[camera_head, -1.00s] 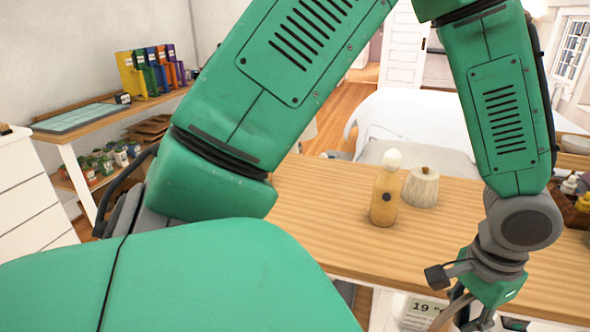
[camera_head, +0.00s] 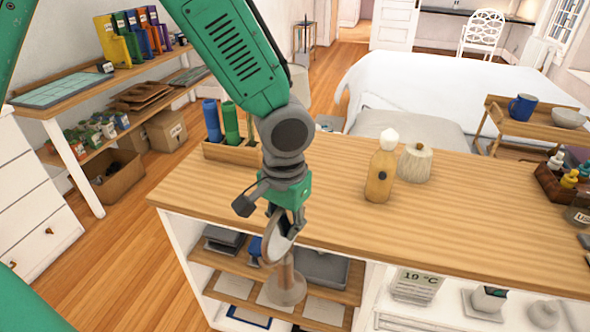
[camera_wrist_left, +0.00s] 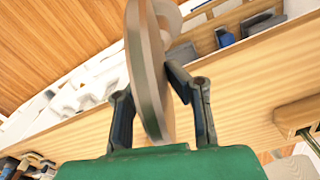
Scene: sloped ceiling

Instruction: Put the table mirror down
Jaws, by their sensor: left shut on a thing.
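The table mirror (camera_head: 278,240) has a round disc on a stem with a round, brownish base (camera_head: 287,290). My left gripper (camera_head: 285,215) is shut on the disc, seen nearly edge-on. The mirror hangs in front of the wooden counter's front edge (camera_head: 400,235), with its base lower than the counter top, in front of the open shelves. In the left wrist view the disc (camera_wrist_left: 143,70) stands between the two dark fingers of the gripper (camera_wrist_left: 148,88). My right gripper is not in view.
On the counter stand an amber bottle (camera_head: 380,178), a pale ribbed jar (camera_head: 415,163) and a wooden holder (camera_head: 232,152) with blue and green cylinders. A dark tray of bottles (camera_head: 562,185) is at the right. The counter's middle front is clear.

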